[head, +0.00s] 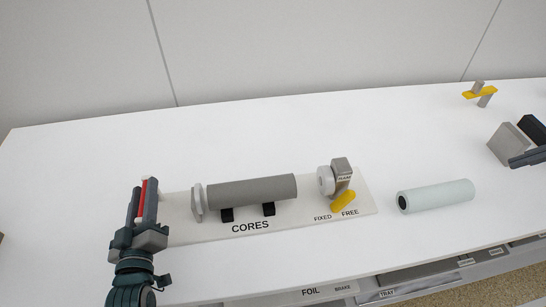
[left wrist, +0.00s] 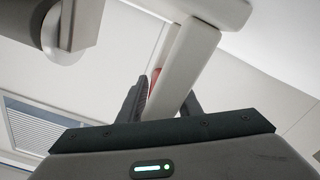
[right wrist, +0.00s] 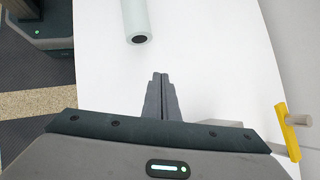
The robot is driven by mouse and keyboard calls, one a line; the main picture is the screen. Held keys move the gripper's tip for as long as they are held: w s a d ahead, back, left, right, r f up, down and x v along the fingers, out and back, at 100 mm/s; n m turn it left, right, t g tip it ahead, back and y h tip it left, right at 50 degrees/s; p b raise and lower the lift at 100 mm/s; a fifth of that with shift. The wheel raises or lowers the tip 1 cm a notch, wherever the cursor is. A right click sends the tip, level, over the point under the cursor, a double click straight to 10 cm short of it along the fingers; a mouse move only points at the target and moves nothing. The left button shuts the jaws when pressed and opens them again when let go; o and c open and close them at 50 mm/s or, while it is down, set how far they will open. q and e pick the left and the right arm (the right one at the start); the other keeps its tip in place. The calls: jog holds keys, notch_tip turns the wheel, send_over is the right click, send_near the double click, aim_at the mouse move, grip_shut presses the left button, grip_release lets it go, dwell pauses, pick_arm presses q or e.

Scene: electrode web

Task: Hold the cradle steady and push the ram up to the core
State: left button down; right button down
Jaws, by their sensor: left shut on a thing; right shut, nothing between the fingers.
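The cradle base (head: 195,233) is a pale plate marked CORES. A grey core (head: 250,190) lies on it over two black blocks (head: 227,214). A white disc (head: 199,200) stands at the core's left end. The ram (head: 341,170), a grey block with a white disc facing the core and a yellow lever (head: 343,201), stands to the right, apart from the core. The lever is by the words FIXED and FREE. My left gripper (head: 147,190) is shut on a bar, pale in the left wrist view (left wrist: 185,65), with red showing. My right gripper (right wrist: 161,78) is shut and empty.
A pale roll (head: 436,196) lies right of the cradle; it also shows in the right wrist view (right wrist: 135,16). A yellow piece on a post (head: 479,93) stands at the back right. A grey block (head: 505,146) is near my right gripper. The table behind the cradle is clear.

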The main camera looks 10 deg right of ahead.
pick_arm(q)
jog(key=shift+f, duration=0.25)
pick_arm(e)
jog(key=w+a+r+n+t+y, duration=0.1)
jog(key=w+a+r+n+y, duration=0.25)
jog(key=a, duration=0.55)
jog(key=w+a+f+g+y, duration=0.1)
jog(key=a+f+y, duration=0.1)
jog(key=a, duration=0.4)
jog(key=a+f+g+y, duration=0.2)
jog(key=a+y, duration=0.1)
jog(key=a, duration=0.4)
jog(key=w+a+f+g+y, duration=0.1)
jog(key=a+f+g+y, duration=0.1)
jog(key=a, duration=0.5)
jog(key=shift+w+f+m+y, duration=0.15)
jog(key=shift+w+m+y, duration=0.2)
send_near(328, 178)
jog(key=shift+w+a+f, duration=0.45)
jog(key=shift+w+f, duration=0.2)
jog(key=shift+f, duration=0.05)
pick_arm(q)
jog(key=shift+d+r, duration=0.1)
jog(key=shift+d, duration=0.05)
pick_arm(e)
jog(key=a, duration=0.8)
jog(key=shift+s+a, duration=0.15)
jog(key=shift+a, duration=0.15)
